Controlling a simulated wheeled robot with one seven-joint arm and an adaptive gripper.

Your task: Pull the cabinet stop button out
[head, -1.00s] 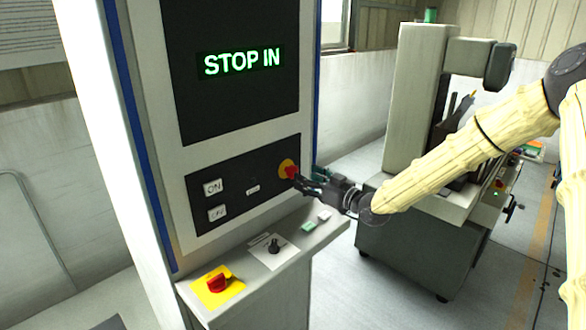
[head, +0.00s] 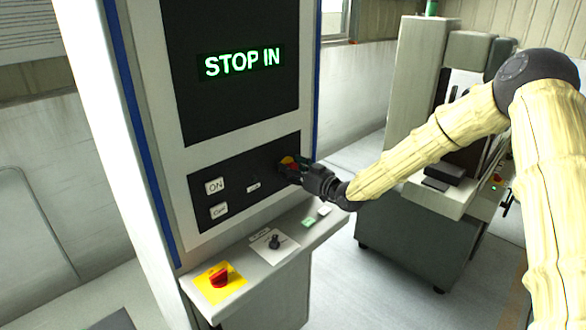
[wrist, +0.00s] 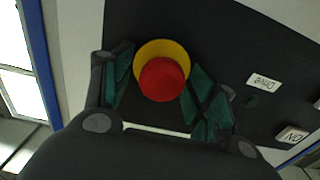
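The cabinet stop button is a red mushroom head (wrist: 163,80) on a round yellow backing (wrist: 151,48), set in the cabinet's dark panel (head: 236,197). In the head view the stop button (head: 291,163) is partly hidden by my gripper (head: 287,168). In the wrist view my gripper (wrist: 160,88) is open, with one green-padded finger on each side of the red head. Dark gaps show between the pads and the head. The cabinet display (head: 242,64) reads "STOP IN" in green letters.
An ON button (head: 214,186) and another white button (head: 218,210) sit left on the panel. Below, a ledge carries a red rotary switch on a yellow plate (head: 236,272) and a black knob (head: 274,242). A grey machine (head: 408,105) stands behind my arm.

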